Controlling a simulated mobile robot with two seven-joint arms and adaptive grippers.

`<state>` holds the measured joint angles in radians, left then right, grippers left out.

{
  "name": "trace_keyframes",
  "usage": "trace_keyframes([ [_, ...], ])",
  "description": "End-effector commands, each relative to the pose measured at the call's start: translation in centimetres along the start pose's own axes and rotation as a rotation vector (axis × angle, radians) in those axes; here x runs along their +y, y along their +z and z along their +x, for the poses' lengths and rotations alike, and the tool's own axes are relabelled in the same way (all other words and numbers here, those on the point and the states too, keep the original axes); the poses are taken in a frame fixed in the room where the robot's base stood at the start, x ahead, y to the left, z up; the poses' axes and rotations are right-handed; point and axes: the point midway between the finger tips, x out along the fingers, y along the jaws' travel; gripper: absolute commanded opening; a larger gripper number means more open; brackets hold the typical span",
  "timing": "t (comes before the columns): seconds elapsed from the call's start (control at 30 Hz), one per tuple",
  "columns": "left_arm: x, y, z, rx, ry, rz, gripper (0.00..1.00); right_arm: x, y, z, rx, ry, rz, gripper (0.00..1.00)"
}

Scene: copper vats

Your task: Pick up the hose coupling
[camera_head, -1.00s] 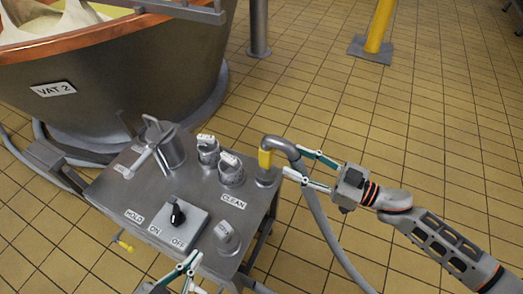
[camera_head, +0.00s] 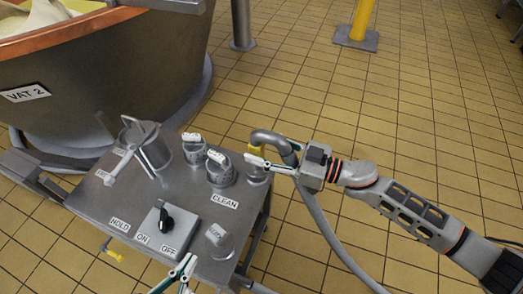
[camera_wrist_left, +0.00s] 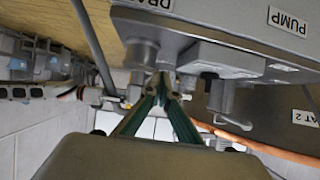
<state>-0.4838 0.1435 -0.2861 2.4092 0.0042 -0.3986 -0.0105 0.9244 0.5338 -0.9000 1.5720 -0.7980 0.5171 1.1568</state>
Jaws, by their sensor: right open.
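My right gripper (camera_head: 250,154) is open at the coupling. Its near white finger crosses in front of the yellow collar; the far finger is mostly hidden behind the hose. I cannot tell whether the fingers touch it. My left gripper (camera_head: 188,266) is at the panel's front edge, fingertips together and empty. It also shows in the left wrist view (camera_wrist_left: 163,80), below the panel.
VAT 2 (camera_head: 110,75) stands behind at left. The hose (camera_head: 322,232) runs to the floor. Tiled floor at right is clear before a yellow post (camera_head: 363,18).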

Motion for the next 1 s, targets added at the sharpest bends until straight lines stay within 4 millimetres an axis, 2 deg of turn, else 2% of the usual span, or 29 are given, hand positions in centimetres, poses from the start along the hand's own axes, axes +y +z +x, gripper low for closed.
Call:
trace_keyframes([
  [0.17, 0.0, -0.6, 0.0, 0.010, -0.001, -0.004, 0.00, 0.0, -0.1, 0.0, 0.000, 0.000, -0.001, 0.44],
  [0.33, 0.1, -0.3, 0.0, 0.005, 0.000, -0.002, 0.00, 0.0, -0.1, 0.0, 0.001, 0.000, -0.001, 0.03],
  [0.37, 0.1, -0.2, 0.0, 0.003, 0.000, -0.002, 0.00, 0.0, -0.1, 0.0, 0.001, 0.000, -0.001, 0.00],
  [0.77, 0.0, -0.1, 0.0, -0.001, 0.004, 0.010, 0.00, 0.1, -0.8, 0.1, 0.005, 0.000, -0.005, 0.00],
  [1.0, -0.8, -0.8, -0.1, 0.002, -0.011, 0.043, 0.00, 0.2, -3.8, 0.1, 0.009, 0.000, -0.015, 0.00],
])
